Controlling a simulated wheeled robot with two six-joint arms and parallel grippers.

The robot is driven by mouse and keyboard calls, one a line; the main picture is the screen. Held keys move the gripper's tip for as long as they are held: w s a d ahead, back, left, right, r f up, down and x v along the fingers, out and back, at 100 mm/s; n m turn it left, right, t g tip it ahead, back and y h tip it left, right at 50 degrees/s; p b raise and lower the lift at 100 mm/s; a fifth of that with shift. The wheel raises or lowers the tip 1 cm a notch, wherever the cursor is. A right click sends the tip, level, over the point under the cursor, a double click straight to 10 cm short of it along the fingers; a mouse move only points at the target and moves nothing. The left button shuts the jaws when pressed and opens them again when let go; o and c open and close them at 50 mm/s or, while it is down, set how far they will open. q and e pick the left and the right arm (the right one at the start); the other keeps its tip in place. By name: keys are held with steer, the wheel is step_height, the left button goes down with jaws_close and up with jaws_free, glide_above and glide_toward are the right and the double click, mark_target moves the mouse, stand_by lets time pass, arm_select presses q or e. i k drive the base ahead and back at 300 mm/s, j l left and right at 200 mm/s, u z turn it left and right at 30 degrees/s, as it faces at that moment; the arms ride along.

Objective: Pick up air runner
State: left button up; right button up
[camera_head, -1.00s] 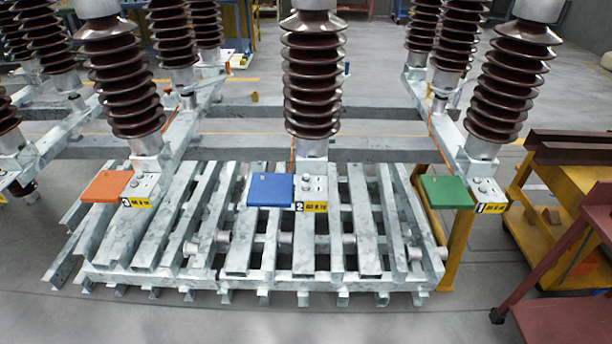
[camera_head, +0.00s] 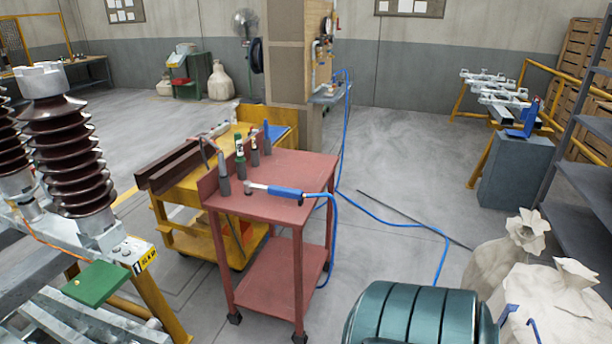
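What looks like the air runner (camera_head: 284,192) lies on the top shelf of the red cart (camera_head: 272,168) in the middle of the view. It has a silver head pointing left and a blue handle to the right. A blue hose (camera_head: 340,230) joins its handle end, hangs past the cart's right side and runs over the floor. Neither of my grippers shows in this view.
Several upright tools (camera_head: 240,158) stand along the cart's back left edge. A yellow cart (camera_head: 180,200) is behind it. A green ribbed drum (camera_head: 412,315) and pale sacks (camera_head: 545,290) are at the lower right. Insulators (camera_head: 68,150) stand at left. Open floor lies right of the cart.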

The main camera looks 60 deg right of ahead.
mark_target(293, 194)
steer(key=z, duration=1.8)
steer(key=i+z, duration=0.1)
